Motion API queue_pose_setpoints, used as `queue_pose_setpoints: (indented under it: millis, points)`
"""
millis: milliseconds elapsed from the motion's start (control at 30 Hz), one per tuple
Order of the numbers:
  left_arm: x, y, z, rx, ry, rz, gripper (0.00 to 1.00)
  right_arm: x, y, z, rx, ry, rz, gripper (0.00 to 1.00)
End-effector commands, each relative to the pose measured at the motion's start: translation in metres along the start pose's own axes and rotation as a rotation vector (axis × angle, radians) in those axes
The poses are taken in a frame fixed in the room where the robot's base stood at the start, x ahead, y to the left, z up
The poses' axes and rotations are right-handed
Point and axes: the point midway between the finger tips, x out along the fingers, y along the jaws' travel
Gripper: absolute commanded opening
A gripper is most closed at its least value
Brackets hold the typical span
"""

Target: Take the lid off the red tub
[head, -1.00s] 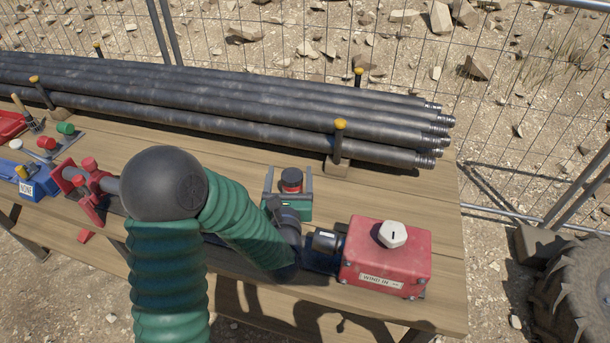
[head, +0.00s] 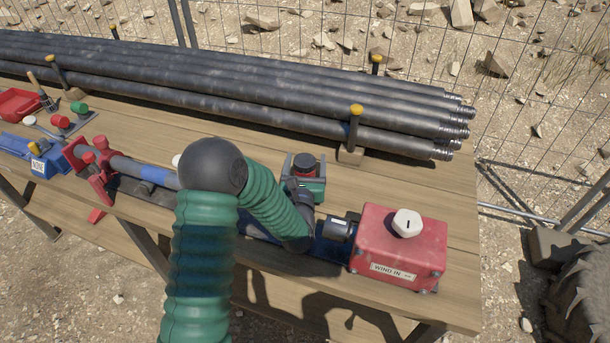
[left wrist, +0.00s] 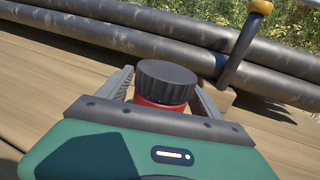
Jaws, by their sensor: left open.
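The red tub (left wrist: 160,103) stands upright on the wooden bench, with a dark ribbed lid (left wrist: 167,82) on top. In the head view the dark lid (head: 305,160) shows just beyond my green gripper body. My left gripper (head: 305,166) is open, with one grey finger on each side of the tub. In the left wrist view the left gripper's fingers (left wrist: 163,92) stand apart, with the lid between them. I cannot tell whether either finger touches it. The tub's lower part is hidden behind the gripper body. My right gripper is not in view.
Dark pipes (head: 250,100) lie along the back of the bench (head: 400,190), held by yellow-capped posts (head: 356,125). A red "WIND IN" box (head: 400,247) with a white knob stands at the right. A red clamp (head: 93,170) and small tools are at the left.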

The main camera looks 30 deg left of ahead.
Motion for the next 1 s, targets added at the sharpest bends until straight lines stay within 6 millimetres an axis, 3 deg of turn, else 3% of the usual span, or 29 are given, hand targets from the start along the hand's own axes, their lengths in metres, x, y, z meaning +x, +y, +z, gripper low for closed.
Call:
queue_pose_setpoints:
  millis: [200,733,1000]
  points:
    - [0.0006,-0.0001,0.0004,0.000,0.000,-0.001,0.72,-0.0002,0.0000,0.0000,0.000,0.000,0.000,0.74]
    - [0.0003,-0.0002,0.0003,0.000,0.000,-0.001,0.02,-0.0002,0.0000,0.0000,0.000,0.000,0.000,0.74]
    - [0.0005,-0.0003,0.0012,-0.001,-0.002,-0.001,0.00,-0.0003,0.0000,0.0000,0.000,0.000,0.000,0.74]
